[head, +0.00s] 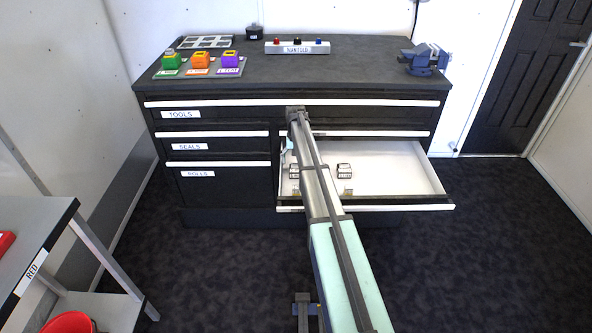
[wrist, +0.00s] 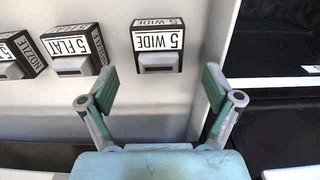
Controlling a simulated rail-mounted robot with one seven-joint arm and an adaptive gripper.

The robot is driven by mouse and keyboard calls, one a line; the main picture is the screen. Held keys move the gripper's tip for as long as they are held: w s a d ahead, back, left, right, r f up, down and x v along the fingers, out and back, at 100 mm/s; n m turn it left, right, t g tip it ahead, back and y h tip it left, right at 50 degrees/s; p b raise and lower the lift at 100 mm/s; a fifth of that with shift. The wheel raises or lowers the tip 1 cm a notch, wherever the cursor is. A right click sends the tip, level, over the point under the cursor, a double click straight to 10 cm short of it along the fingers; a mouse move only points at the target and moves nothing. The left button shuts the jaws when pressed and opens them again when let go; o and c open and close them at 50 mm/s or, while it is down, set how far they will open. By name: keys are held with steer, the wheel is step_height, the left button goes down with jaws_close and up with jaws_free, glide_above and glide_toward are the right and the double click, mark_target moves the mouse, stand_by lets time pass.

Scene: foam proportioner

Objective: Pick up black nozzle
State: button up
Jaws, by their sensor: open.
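Black-sided blocks with white labels lie in the open white drawer (head: 400,170). In the wrist view, one reads "5 WIDE" (wrist: 157,45) and stands beyond and between my open fingertips. Another reads "5 FLAT" (wrist: 75,48) to its left. A third (wrist: 18,55), partly cut off at the left edge, shows a "NOZZLE" side label. Each has a grey part at its near face. My gripper (wrist: 160,88) is open and empty, with no finger touching a block. In the head view, my arm hides most of the gripper and part of the drawer; small blocks (head: 344,170) show beside it.
The cabinet top (head: 270,85) holds green, orange and purple blocks (head: 200,62), a grey tray (head: 205,42), a manifold (head: 297,47) and a blue vise (head: 425,58). A side table (head: 35,215) stands at left. The drawer's right part is clear.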

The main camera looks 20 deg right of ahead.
mark_target(296, 164)
step_height(296, 164, down, 4)
steer(key=shift+s+r, duration=0.1)
steer(key=c, duration=1.3)
steer(key=shift+r, duration=0.15)
